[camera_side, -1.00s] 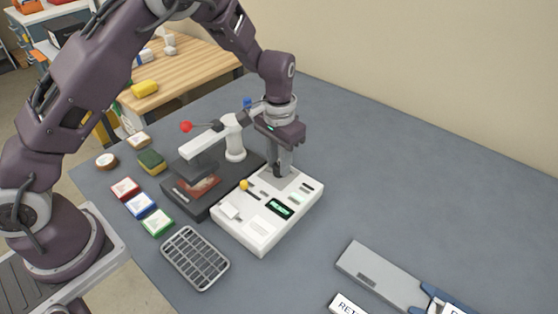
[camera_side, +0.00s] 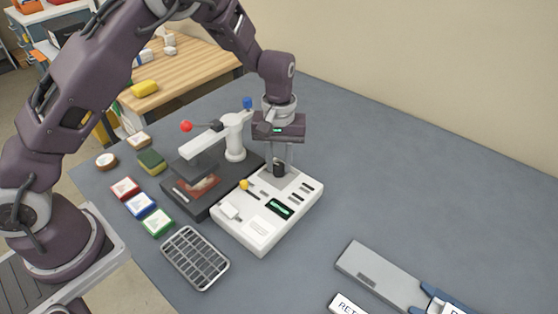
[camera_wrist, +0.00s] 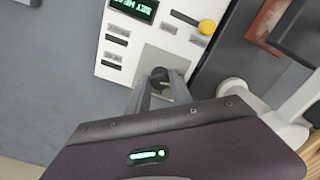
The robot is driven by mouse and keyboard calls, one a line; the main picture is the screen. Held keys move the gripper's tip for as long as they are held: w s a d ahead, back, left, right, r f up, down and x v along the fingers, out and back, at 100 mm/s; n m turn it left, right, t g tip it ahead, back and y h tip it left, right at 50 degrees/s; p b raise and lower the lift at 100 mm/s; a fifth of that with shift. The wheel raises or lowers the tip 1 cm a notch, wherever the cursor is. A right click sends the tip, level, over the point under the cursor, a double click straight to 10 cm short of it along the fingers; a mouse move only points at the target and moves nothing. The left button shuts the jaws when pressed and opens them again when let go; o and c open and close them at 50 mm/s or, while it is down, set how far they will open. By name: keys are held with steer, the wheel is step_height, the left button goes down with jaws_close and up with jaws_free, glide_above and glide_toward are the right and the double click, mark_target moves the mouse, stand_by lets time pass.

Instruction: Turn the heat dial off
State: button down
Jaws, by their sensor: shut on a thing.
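The white control box (camera_side: 244,226) stands on the grey table, with a dark display and a yellow-knobbed slider (camera_side: 244,185). The black heat dial (camera_side: 279,168) sits on a grey plate at the box's far end. It also shows in the wrist view (camera_wrist: 159,77). My gripper (camera_side: 280,172) points down over the box and is shut on the dial, with a finger on either side of it in the wrist view (camera_wrist: 160,84). The dial's pointer and any markings around it cannot be made out.
A dark press with a white arm and red knob (camera_side: 186,126) stands close on the left of the box. A grey rack (camera_side: 195,258) lies in front, and red, blue and green pads lie at left.

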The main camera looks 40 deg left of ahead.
mark_target(279, 165)
steer(key=shift+n, duration=1)
steer(key=c, duration=1.1)
jaws_free()
steer(key=shift+c, duration=0.2)
step_height(279, 165, up, 7)
steer(key=shift+r, duration=0.1)
